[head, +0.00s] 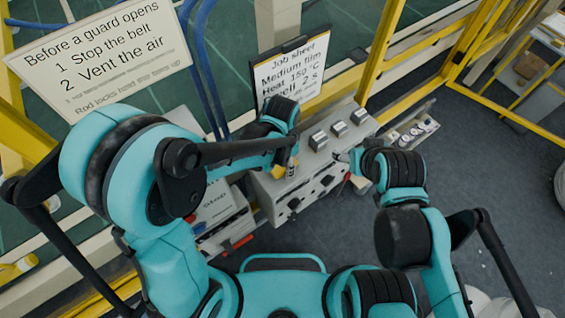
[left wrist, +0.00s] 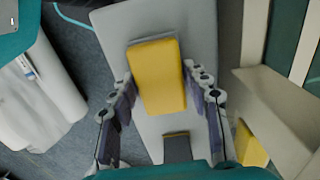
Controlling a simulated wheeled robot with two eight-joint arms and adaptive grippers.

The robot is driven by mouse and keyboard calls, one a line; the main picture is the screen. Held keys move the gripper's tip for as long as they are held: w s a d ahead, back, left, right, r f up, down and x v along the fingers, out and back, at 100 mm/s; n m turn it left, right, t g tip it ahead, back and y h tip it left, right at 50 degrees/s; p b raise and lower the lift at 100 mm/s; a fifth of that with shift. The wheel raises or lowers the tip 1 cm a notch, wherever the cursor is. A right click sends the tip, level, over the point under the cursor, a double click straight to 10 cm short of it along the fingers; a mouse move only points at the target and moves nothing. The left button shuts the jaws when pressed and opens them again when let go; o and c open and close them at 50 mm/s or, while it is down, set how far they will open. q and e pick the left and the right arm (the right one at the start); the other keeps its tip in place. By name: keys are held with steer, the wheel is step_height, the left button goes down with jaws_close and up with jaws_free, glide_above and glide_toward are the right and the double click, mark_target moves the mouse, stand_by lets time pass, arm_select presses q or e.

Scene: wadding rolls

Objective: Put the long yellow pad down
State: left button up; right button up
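A yellow pad (left wrist: 157,75) lies between the two fingers of my left gripper (left wrist: 158,74) in the left wrist view. The fingertips close in along its two long sides and appear to touch them. Behind the pad is a pale grey top. In the head view my left gripper (head: 287,166) is at the left end of a grey box (head: 270,200), and a bit of yellow pad (head: 277,172) shows beside it. Whether the pad rests on the top is unclear. My right gripper (head: 344,157) is near the box's right side, mostly hidden by its own arm.
Several grey blocks (head: 339,129) stand on the box top. A job sheet (head: 291,76) on a dark board stands behind it. Yellow guard rails (head: 380,50) rise behind and right. A small rack with round items (head: 413,132) is at the right. Open floor (head: 500,165) lies further right.

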mark_target(283, 163)
arm_select(q)
steer(key=o, duration=0.4)
steer(key=shift+w, duration=0.1)
steer(key=shift+c, duration=0.2)
steer(key=shift+r, duration=0.1)
steer(key=shift+r+p, duration=0.35)
steer(key=shift+r, duration=0.05)
step_height(283, 163, up, 11)
steer(key=p, duration=0.1)
steer(key=shift+r+p, duration=0.2)
steer(key=shift+p, duration=0.2)
